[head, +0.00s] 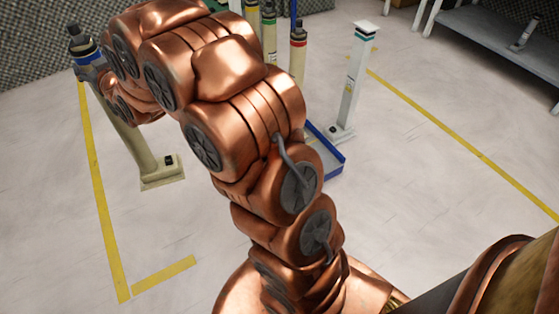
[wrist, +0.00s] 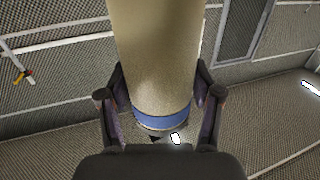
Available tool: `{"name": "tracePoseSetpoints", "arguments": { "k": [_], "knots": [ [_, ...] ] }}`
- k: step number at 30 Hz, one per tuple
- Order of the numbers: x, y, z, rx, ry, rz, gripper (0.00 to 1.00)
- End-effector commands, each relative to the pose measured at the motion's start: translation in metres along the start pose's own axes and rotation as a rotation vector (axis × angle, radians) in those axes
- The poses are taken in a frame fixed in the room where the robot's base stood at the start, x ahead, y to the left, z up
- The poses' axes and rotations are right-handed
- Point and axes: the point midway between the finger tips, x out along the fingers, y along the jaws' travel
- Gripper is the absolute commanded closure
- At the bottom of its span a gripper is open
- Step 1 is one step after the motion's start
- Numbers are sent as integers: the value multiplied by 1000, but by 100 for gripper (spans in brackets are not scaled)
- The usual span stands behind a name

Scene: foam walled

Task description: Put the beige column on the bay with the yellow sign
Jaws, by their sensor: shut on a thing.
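The beige column (head: 128,133) stands at the left of the head view, with a blue band and dark cap at its top and a pale square foot. My gripper (head: 84,58) is shut around it near the blue band, high up. In the wrist view the column (wrist: 155,60) lies between the two fingers of my gripper (wrist: 160,105), with its blue band close to them. I cannot tell whether the foot touches the floor. No sign that is clearly yellow shows in either view.
Several columns with coloured bands, one red-topped (head: 298,52), stand behind my arm. A white post (head: 351,82) stands by a blue tray edge (head: 328,160). Yellow floor lines (head: 98,200) run left and right. A grey shelf (head: 500,35) is at the back right. Open floor lies between.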

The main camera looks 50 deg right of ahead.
Motion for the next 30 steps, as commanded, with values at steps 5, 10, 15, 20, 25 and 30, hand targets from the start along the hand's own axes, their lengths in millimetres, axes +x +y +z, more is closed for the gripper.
{"name": "tracePoseSetpoints", "arguments": {
  "k": [5,10,15,20,25,30],
  "knots": [
    [1,16,-1,-1,8,38,100],
    [1,49,8,-1,5,115,100],
    [-3,93,19,-2,2,220,100],
    [-14,144,32,-1,4,347,100],
    [-32,200,49,-2,2,491,100],
    [-58,252,65,-2,2,636,100]
  ]
}}
